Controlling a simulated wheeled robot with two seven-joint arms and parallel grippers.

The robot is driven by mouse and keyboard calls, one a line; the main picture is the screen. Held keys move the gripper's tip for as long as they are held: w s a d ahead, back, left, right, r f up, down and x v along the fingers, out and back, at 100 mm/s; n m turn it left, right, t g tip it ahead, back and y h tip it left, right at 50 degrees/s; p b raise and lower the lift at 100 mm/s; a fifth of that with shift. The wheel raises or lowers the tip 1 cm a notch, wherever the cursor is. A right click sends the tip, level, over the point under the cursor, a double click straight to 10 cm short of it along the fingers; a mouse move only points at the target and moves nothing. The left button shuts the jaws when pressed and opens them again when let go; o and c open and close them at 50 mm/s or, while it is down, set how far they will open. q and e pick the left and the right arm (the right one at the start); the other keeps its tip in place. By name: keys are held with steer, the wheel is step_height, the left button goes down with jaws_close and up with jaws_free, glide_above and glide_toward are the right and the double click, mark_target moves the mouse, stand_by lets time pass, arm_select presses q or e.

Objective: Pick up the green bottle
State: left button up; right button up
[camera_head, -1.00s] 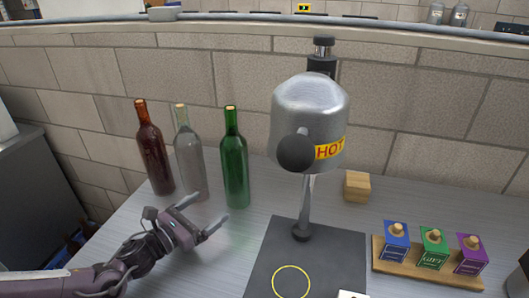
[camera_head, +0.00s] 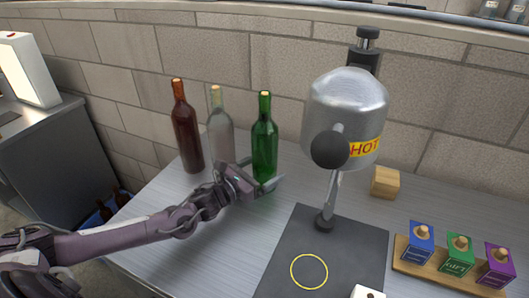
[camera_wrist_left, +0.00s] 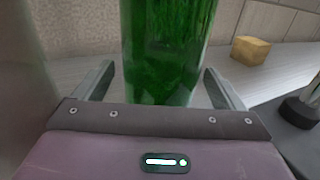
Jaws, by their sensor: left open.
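The green bottle (camera_head: 264,140) stands upright on the table, at the right end of a row of bottles near the wall. In the left wrist view the green bottle (camera_wrist_left: 165,50) fills the middle, between the two fingers. My left gripper (camera_head: 262,179) is open at the lower part of the green bottle, with one finger in front of it. In the left wrist view my left gripper (camera_wrist_left: 163,85) shows a finger on each side, with a gap seen beside the glass. My right gripper is not in view.
A clear bottle (camera_head: 220,125) and a brown bottle (camera_head: 186,135) stand close by on the left. A metal bell labelled HOT (camera_head: 345,105) stands to the right above a dark mat (camera_head: 340,245). A wooden block (camera_head: 385,183) and a rack of boxes (camera_head: 405,260) are further right.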

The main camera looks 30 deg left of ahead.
arm_select(q)
steer(key=shift+x, duration=1.15)
steer(key=c, duration=1.9)
steer(key=shift+w+r, duration=0.1)
steer(key=shift+r, duration=0.1)
jaws_close()
steer(key=shift+r, duration=0.1)
